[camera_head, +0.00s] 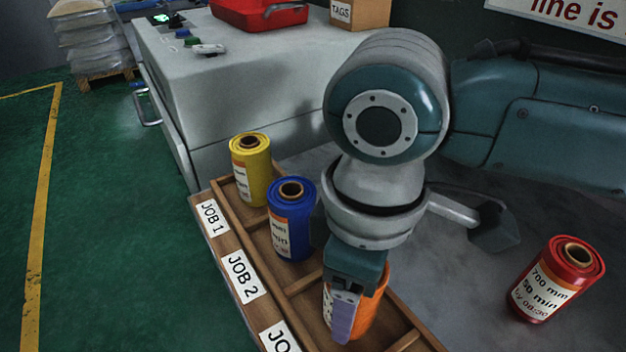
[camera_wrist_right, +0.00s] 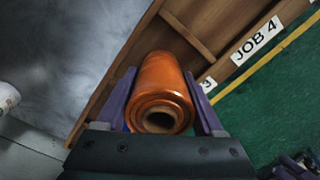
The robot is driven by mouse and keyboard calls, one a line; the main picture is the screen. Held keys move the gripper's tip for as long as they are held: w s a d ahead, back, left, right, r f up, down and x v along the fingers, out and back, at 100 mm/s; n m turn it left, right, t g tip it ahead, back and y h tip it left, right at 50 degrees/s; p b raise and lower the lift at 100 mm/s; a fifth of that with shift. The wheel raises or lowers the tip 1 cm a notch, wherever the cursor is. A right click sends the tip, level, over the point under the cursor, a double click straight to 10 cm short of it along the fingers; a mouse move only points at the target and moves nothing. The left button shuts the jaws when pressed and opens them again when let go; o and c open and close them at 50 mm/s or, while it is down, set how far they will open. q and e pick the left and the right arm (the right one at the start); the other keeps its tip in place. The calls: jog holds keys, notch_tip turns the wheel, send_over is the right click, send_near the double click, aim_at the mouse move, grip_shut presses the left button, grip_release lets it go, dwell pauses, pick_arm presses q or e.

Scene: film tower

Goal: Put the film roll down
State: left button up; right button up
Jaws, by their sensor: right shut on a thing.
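My right gripper (camera_head: 345,310) is shut on an orange film roll (camera_head: 374,305), with its purple fingers on either side of the roll. In the right wrist view the orange roll (camera_wrist_right: 162,95) sits between both fingers, its hollow core facing the camera. The roll is upright in or just over the third compartment of the wooden rack (camera_head: 302,283). I cannot tell whether its base touches the rack floor. A dark part with purple pieces, seemingly my left gripper (camera_wrist_right: 295,166), shows at the corner of the right wrist view; its jaws are unclear.
A yellow roll (camera_head: 250,170) stands in the JOB 1 compartment and a blue roll (camera_head: 291,220) in JOB 2. A red roll (camera_head: 556,280) stands on the grey table at the right. The JOB 4 end shows empty in the right wrist view. A grey machine (camera_head: 240,90) stands behind.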

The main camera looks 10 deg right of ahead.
jog(key=o, duration=1.6)
jog(key=shift+f, duration=0.1)
jog(key=shift+c, duration=0.2)
notch_tip(320, 180, up, 12)
jog(key=p, duration=0.3)
jog(key=shift+r, duration=0.2)
